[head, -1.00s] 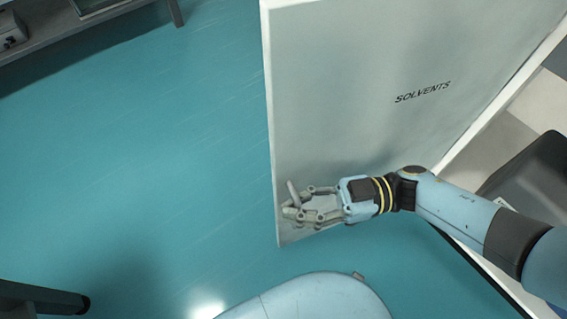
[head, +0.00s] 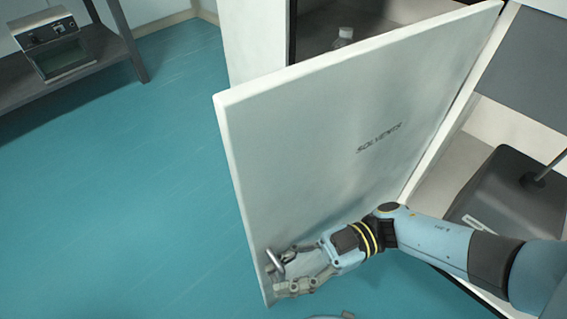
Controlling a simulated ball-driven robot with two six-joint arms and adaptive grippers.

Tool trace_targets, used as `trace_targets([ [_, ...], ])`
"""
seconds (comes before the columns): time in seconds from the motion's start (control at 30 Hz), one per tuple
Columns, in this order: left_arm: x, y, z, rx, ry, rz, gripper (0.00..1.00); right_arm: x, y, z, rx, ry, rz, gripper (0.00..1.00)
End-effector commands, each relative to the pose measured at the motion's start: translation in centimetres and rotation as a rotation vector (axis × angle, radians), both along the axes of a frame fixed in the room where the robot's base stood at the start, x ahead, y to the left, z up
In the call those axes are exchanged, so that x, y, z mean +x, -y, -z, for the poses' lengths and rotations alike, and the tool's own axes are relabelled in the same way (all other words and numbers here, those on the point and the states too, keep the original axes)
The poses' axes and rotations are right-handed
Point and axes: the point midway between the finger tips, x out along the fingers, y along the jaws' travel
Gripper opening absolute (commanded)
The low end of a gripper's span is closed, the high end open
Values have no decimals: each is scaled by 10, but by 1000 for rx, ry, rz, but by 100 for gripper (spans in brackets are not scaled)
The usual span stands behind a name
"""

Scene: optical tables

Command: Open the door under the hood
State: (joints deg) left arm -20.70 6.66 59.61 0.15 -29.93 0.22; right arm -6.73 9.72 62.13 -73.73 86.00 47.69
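The white door marked SOLVENTS (head: 325,175) stands swung well out from its cabinet. Its small metal handle (head: 273,259) is near the door's lower left corner. My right gripper (head: 277,277) is at the handle, its fingers spread apart with a visible gap between them. The upper finger lies right beside the handle; whether it touches cannot be told. Nothing shows clamped between the fingers. My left gripper is not in view.
Behind the door, the cabinet's dark interior (head: 320,28) shows a clear bottle (head: 344,37). A bench with an instrument (head: 58,45) stands at the upper left. The teal floor (head: 130,180) left of the door is clear.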

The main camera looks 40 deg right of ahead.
Motion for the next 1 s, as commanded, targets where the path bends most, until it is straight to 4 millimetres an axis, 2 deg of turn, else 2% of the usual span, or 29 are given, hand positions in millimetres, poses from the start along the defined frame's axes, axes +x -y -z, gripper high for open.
trace_targets([
  [0.2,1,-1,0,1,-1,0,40,-1,-1,0,1,-1,-1,21],
  [0.33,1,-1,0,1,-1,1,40,-3,9,0,0,-2,-1,21],
  [0.7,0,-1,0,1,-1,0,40,-18,86,1,-3,-3,0,21],
  [0.83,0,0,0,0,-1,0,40,-22,106,1,-2,-2,1,21],
  [1.0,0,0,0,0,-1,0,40,-24,117,0,0,-1,2,21],
])
